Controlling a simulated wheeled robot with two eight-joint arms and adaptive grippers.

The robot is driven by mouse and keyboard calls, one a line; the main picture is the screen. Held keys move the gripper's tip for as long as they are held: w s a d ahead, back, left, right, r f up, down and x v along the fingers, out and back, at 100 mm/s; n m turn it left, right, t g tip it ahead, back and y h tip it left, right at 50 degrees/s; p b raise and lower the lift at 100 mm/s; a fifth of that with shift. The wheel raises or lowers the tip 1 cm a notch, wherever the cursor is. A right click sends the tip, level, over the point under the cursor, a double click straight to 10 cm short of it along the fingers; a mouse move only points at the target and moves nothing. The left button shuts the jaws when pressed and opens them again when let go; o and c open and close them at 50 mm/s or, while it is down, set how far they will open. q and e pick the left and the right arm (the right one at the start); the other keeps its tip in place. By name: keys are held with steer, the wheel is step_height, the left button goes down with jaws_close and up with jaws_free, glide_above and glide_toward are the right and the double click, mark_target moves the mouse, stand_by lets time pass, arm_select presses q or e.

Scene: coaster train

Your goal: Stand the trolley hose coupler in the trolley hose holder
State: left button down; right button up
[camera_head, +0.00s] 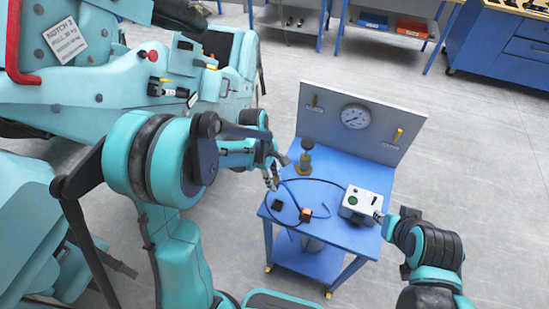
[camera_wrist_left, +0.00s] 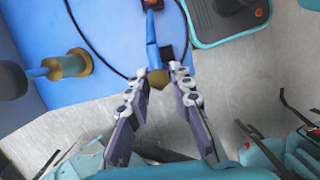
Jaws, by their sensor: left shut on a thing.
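My left gripper (camera_head: 270,178) is over the left edge of the blue trolley. In the left wrist view its fingers (camera_wrist_left: 155,82) are shut on the hose coupler (camera_wrist_left: 157,78), a brass hex end with a blue stem. The coupler appears above the trolley edge. A small dark square block (camera_head: 278,205), possibly the hose holder, sits on the trolley top near the coupler; it is partly hidden behind the stem in the left wrist view (camera_wrist_left: 166,51). My right gripper (camera_head: 379,215) is at the grey box on the trolley's right; its fingers are too small to read.
A black hose (camera_head: 322,181) loops over the trolley top (camera_head: 330,225). An orange-and-black block (camera_head: 305,214), a grey box with a green button (camera_head: 355,200) and a brass-and-dark post (camera_head: 305,160) stand there. A gauge panel (camera_head: 345,130) rises behind. The teal coaster train (camera_head: 120,75) is at left.

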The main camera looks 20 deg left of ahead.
arm_select(q)
steer(key=shift+s+d+f+n+h, duration=0.15)
steer(key=shift+s+d+n+h, duration=0.15)
steer(key=shift+s+d, duration=0.3)
steer(key=shift+w+a, duration=0.1)
steer(key=shift+f+b, duration=2.75)
steer(key=shift+f, duration=0.1)
steer(key=shift+b, duration=0.35)
steer(key=shift+f+b, duration=1.45)
steer(key=shift+f, duration=0.15)
